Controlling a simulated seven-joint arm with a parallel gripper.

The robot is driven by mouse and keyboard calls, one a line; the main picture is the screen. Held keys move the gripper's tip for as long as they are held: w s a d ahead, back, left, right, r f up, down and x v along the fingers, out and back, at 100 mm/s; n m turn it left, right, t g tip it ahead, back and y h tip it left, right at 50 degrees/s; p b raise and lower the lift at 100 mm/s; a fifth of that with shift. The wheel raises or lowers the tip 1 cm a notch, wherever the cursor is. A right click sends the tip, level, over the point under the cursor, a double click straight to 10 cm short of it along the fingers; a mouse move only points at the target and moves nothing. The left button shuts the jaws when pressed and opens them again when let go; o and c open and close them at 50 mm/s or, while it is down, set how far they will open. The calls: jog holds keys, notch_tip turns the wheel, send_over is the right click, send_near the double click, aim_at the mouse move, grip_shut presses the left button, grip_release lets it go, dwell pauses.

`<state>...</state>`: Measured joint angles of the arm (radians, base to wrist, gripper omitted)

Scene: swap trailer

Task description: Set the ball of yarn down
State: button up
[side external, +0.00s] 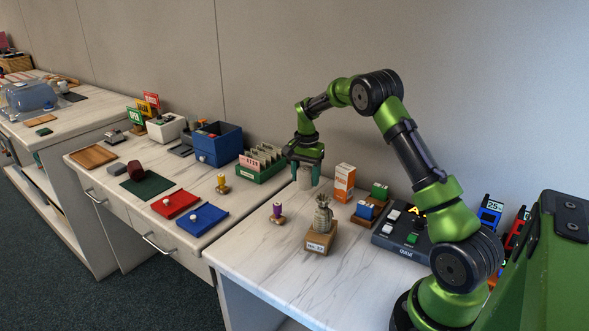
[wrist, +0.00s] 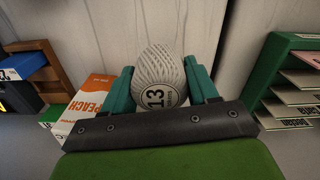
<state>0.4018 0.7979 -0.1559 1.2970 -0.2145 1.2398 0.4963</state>
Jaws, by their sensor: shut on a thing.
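The ball of yarn (wrist: 160,72) is off-white, with a round label reading 13. In the wrist view it sits between the teal fingers of my gripper (wrist: 161,88), which is shut on it. In the side view my gripper (side external: 305,172) points down near the back wall, between the green card rack and the orange-and-white carton. There the yarn (side external: 305,180) is a pale shape between the fingers, partly hidden. I cannot tell whether it touches the table top.
The PEACH carton (side external: 344,183) stands close on one side of my gripper, the green card rack (side external: 262,168) on the other. Marble table top (side external: 250,240) is bare at front left.

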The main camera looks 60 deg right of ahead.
aim_at(306, 185)
jog(key=shift+f, duration=1.75)
jog(key=o, duration=1)
jog(key=shift+f, duration=0.15)
jog(key=shift+o, duration=0.2)
